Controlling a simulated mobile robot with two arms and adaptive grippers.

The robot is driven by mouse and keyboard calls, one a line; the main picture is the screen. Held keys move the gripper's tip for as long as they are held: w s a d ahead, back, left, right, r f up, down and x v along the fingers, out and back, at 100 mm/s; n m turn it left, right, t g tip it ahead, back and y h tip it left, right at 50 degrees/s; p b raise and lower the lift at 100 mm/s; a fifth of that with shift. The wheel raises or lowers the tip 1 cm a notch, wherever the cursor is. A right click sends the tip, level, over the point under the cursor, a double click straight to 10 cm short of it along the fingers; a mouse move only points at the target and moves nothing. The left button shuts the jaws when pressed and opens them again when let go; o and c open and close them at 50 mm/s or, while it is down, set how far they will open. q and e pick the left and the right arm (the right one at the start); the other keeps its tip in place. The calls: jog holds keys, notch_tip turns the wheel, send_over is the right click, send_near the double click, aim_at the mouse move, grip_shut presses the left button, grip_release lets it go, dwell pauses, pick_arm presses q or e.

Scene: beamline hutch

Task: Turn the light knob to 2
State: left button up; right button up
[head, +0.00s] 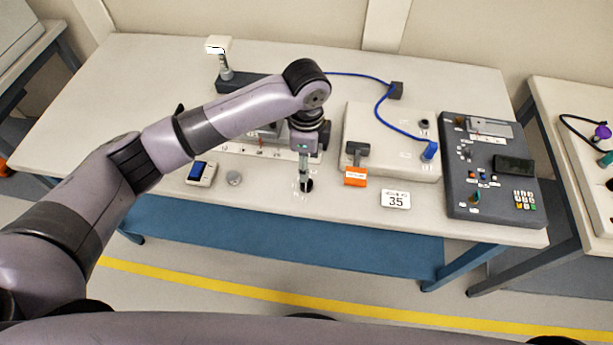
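A small dark knob (308,186) sits near the front edge of the table, with faint pale markings around it. I cannot read the markings or the knob's setting from here. My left gripper (305,184) points straight down at the knob, with its fingertips at or just over it. The fingers look narrow and edge-on, so their gap and any contact are unclear. The wrist and fingers hide part of the knob. A lamp with a pale head (218,45) stands at the back left. My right gripper is out of view.
A meter with a blue screen (200,173) and a grey round piece (234,178) lie left of the knob. To the right are a pale box (385,160) with a blue cable, an orange tag (355,176), a "35" sign (396,199) and a dark control panel (478,150).

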aim_at(307, 185)
pick_arm(q)
notch_tip(307, 185, down, 8)
jog(key=shift+f+p, duration=0.1)
jog(key=shift+p, duration=0.2)
jog(key=shift+c, duration=0.2)
grip_shut()
dwell(0.4)
